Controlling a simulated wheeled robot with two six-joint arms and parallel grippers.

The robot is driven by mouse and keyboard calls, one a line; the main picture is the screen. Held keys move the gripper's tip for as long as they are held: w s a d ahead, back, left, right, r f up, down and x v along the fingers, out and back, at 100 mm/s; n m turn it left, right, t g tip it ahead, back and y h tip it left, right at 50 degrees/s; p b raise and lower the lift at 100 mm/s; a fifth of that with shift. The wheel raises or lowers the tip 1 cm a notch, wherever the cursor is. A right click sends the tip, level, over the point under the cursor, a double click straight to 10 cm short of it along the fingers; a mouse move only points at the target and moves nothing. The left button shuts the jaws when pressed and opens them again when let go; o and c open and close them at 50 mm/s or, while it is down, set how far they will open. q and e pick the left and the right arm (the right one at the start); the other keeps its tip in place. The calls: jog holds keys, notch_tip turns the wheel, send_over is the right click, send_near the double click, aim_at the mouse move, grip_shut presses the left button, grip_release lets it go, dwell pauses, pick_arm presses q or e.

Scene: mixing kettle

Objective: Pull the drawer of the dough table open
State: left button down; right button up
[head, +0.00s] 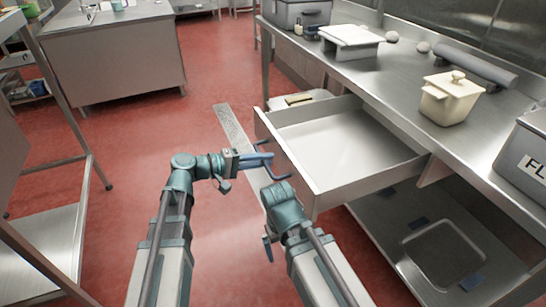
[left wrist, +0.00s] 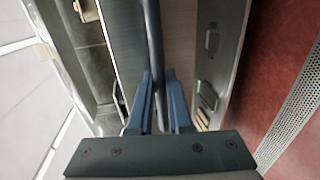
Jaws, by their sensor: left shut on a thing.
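The dough table's drawer (head: 345,145) is pulled well out from under the steel top, and the visible part of its inside is empty. Its bar handle (head: 275,170) stands off the front panel. My left gripper (head: 256,158) is at the handle, in front of the drawer. In the left wrist view, the left fingers (left wrist: 160,105) are shut on the handle bar (left wrist: 153,45), which runs between them. My right arm's wrist (head: 280,200) is below and close to the drawer's front corner. I cannot make out the right fingers.
On the dough table (head: 405,95) stand a cream lidded pot (head: 450,98), a white stand (head: 350,42) and a grey bin (head: 525,160). A lower shelf (head: 410,245) lies under the drawer. A shelf rack (head: 50,235) stands left. Red floor (head: 130,140) is clear between.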

pick_arm(q)
jog(key=shift+s+a, duration=0.1)
jog(key=shift+a, duration=0.05)
jog(key=c, duration=0.8)
grip_release()
jog(key=shift+c, duration=0.2)
jog(key=shift+a, duration=0.1)
jog(key=p+v, duration=0.2)
jog(key=v, duration=1.1)
jog(key=shift+a+p, duration=0.3)
jog(key=shift+p, duration=0.1)
jog(key=shift+s, duration=0.1)
